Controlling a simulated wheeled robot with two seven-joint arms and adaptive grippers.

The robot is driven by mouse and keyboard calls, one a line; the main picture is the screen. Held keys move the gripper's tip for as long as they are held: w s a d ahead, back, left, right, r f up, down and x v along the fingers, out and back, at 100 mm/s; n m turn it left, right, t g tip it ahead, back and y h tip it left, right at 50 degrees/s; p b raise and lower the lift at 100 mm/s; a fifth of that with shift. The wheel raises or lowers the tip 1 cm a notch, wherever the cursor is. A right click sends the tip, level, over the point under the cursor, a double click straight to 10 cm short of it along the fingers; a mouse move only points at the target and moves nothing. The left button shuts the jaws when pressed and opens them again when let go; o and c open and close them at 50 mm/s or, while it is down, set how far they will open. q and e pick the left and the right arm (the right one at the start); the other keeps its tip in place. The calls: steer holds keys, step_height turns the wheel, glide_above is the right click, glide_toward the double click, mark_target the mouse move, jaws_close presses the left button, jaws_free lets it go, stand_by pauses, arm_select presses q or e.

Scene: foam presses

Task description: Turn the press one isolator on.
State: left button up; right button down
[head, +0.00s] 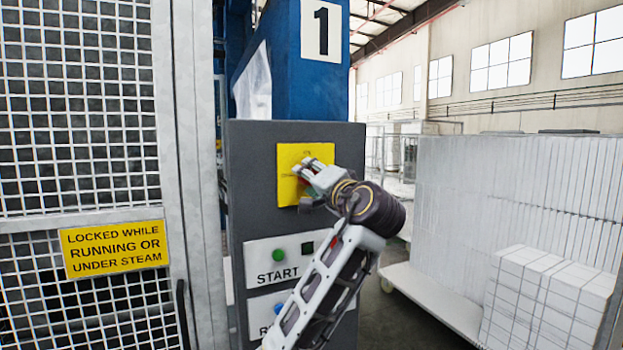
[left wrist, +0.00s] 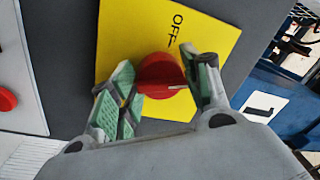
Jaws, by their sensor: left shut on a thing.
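The press one isolator is a red rotary knob (left wrist: 158,76) on a yellow plate (head: 291,160) on the grey control box (head: 262,205). My left gripper (head: 308,183) is at the plate in the head view and mostly covers the knob there. In the left wrist view my left gripper (left wrist: 163,74) has its green-padded fingers on both sides of the knob, shut on it. The word OFF shows above the knob in that view. A pale mark on the knob points right, toward the number 1 sign, not at OFF. My right gripper is not in view.
Below the plate are a green START button (head: 279,255) and a partly hidden lower panel. A mesh gate (head: 187,150) with a yellow warning sign (head: 115,248) stands to the left. White foam blocks (head: 500,190) stand on a cart (head: 432,300) to the right.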

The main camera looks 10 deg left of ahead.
arm_select(q)
steer(key=shift+f+m+p, duration=0.1)
steer(key=shift+m+p, duration=0.5)
steer(key=shift+m, duration=1.7)
steer(key=shift+f, duration=0.1)
steer(key=o, duration=1)
steer(key=v, duration=1.2)
